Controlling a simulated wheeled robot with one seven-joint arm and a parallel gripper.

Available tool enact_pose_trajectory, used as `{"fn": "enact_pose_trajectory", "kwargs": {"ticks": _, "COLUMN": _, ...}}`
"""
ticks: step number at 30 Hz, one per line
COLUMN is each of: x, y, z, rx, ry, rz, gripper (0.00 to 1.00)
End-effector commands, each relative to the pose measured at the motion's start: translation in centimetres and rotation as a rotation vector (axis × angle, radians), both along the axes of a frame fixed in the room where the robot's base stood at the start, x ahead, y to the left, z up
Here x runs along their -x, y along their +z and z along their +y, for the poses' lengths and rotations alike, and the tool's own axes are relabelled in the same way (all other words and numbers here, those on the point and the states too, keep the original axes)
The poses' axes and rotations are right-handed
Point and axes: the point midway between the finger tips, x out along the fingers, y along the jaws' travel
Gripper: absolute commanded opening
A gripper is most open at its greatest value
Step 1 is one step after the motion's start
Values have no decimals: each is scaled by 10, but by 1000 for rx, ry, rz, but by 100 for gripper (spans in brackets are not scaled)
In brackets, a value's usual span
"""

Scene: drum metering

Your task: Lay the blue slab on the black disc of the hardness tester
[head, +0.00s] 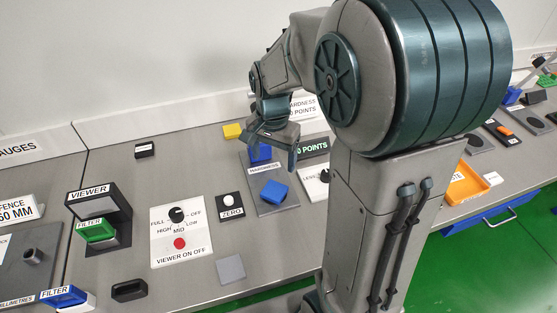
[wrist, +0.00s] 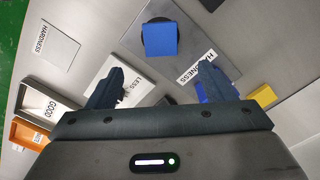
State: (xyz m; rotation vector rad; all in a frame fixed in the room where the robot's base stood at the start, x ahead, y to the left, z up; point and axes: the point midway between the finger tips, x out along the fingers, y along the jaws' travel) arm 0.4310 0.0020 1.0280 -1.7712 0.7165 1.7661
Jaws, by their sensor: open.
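The blue slab (head: 274,192) is at the near end of the grey hardness tester plate (head: 283,208). In the wrist view the blue slab (wrist: 160,40) covers most of the black disc (wrist: 156,20), whose dark rim shows past the slab's edge. It appears to rest on the disc. My gripper (head: 272,157) is open and empty, over the far part of the tester. In the wrist view its fingers (wrist: 160,70) are spread and apart from the slab. A second blue part (head: 260,153) shows below my gripper, partly hidden by the fingers.
A yellow block (head: 232,131) lies behind the tester. A ZERO button panel (head: 231,204) and a viewer control panel (head: 178,231) are to the left. A dial panel (head: 316,182) stands to the right, partly hidden by my arm. An orange tray (head: 467,184) is further right.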

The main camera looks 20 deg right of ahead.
Motion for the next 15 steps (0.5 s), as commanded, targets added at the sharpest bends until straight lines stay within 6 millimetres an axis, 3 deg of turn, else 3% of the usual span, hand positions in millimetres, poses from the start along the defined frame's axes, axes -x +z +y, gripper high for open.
{"fn": "enact_pose_trajectory", "kwargs": {"ticks": 5, "x": 27, "y": 22, "z": 0, "rx": -7, "ry": 137, "rz": -53, "gripper": 76}}
{"fn": "enact_pose_trajectory", "kwargs": {"ticks": 10, "x": 71, "y": 43, "z": 0, "rx": 9, "ry": 373, "rz": -136, "gripper": 76}}
{"fn": "enact_pose_trajectory", "kwargs": {"ticks": 15, "x": 111, "y": 53, "z": 0, "rx": 51, "ry": 590, "rz": -203, "gripper": 76}}
